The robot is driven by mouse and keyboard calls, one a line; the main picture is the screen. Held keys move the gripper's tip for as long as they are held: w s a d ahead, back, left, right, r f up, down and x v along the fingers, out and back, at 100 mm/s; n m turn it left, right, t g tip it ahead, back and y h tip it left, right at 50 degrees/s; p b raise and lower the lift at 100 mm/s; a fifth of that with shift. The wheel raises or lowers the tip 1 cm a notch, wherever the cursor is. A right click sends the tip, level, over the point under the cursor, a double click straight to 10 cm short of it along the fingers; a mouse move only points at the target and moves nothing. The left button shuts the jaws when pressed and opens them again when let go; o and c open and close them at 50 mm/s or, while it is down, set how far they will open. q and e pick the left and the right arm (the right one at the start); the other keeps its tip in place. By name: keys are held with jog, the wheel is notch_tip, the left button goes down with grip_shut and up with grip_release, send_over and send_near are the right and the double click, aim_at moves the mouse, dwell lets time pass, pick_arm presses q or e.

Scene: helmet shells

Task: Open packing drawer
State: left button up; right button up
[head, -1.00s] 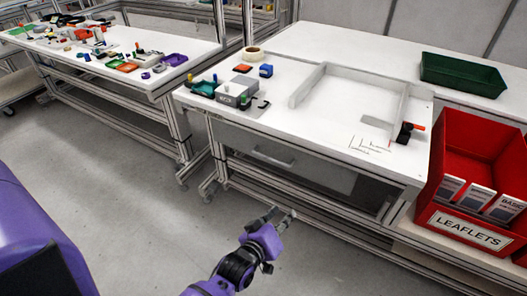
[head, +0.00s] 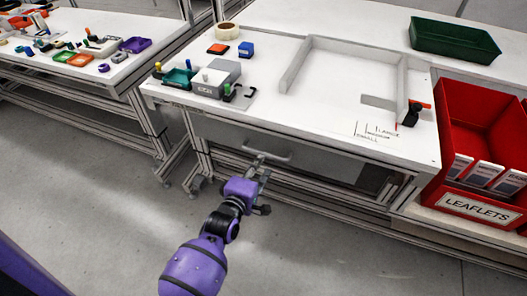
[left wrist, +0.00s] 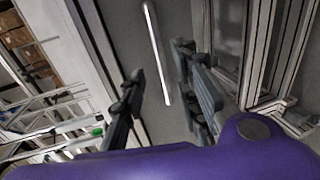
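The packing drawer (head: 300,150) is a grey front under the white worktop, with a pale bar handle (head: 268,155). The drawer looks shut. My left gripper (head: 259,168) is at the left part of the handle in the head view. In the left wrist view the handle (left wrist: 156,50) runs lengthwise between the two dark, spread fingers of the left gripper (left wrist: 163,100). The fingers stand apart with a gap on both sides of the bar. Whether they touch it cannot be told. My right gripper is not in view.
The white worktop (head: 270,95) carries a grey device (head: 215,80), a blue block (head: 246,49), a tape roll (head: 228,31) and a white frame. A red leaflet bin (head: 480,125) stands at right, a green tray (head: 456,40) behind. Floor in front is clear.

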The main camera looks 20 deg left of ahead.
aim_at(266, 155)
pick_arm(q)
jog(key=x, duration=0.7)
jog(key=shift+w+a+f+b, duration=0.1)
jog(key=shift+b, duration=0.2)
grip_shut()
